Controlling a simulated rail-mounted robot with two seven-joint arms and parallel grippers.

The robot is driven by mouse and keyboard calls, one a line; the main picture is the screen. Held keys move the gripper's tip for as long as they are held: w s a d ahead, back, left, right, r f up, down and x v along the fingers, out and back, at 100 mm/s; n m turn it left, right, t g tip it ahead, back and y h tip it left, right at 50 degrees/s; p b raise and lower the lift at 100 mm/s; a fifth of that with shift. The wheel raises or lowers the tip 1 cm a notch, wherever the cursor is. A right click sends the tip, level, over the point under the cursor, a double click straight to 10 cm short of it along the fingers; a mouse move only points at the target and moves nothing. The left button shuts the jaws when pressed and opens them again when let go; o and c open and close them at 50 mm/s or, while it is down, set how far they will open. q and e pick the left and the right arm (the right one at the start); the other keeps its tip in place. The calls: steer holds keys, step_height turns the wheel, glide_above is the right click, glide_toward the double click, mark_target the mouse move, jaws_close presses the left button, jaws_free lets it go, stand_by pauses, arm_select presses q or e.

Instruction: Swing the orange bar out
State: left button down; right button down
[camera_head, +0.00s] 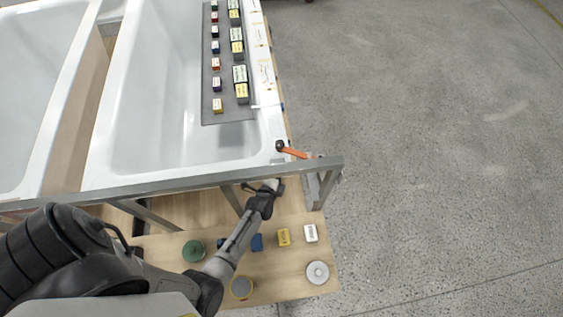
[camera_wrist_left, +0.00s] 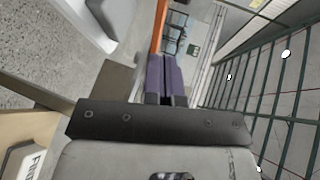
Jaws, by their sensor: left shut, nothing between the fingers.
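The orange bar (camera_head: 294,152) is a short bar near the right front corner of the white bathtub shell (camera_head: 180,165). Its left end meets a black round piece (camera_head: 280,146), and it points right and slightly toward me, ending near the metal rail. My left gripper (camera_head: 276,185) is on the near side of the rail, below the bar in the head view. In the left wrist view its dark fingers (camera_wrist_left: 162,68) are shut and empty. The orange bar (camera_wrist_left: 158,26) shows just past the fingertips there; I cannot tell whether they touch. My right gripper is not in view.
A grey metal rail (camera_head: 170,185) crosses in front of the shells. A wooden board (camera_head: 290,270) below holds small boxes and round tins. A grey mat (camera_head: 210,110) in the shell carries several small boxes. Green wire mesh (camera_wrist_left: 270,90) fills the right of the wrist view. The floor at right is clear.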

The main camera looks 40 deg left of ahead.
mark_target(289, 153)
arm_select(q)
steer(key=b+x, duration=0.5)
steer(key=x, duration=0.2)
steer(key=shift+w+a+f, duration=0.1)
steer(key=shift+w+f, duration=0.1)
steer(key=shift+b+x, duration=0.85)
steer(key=shift+w+r, duration=0.1)
steer(key=shift+r, duration=0.05)
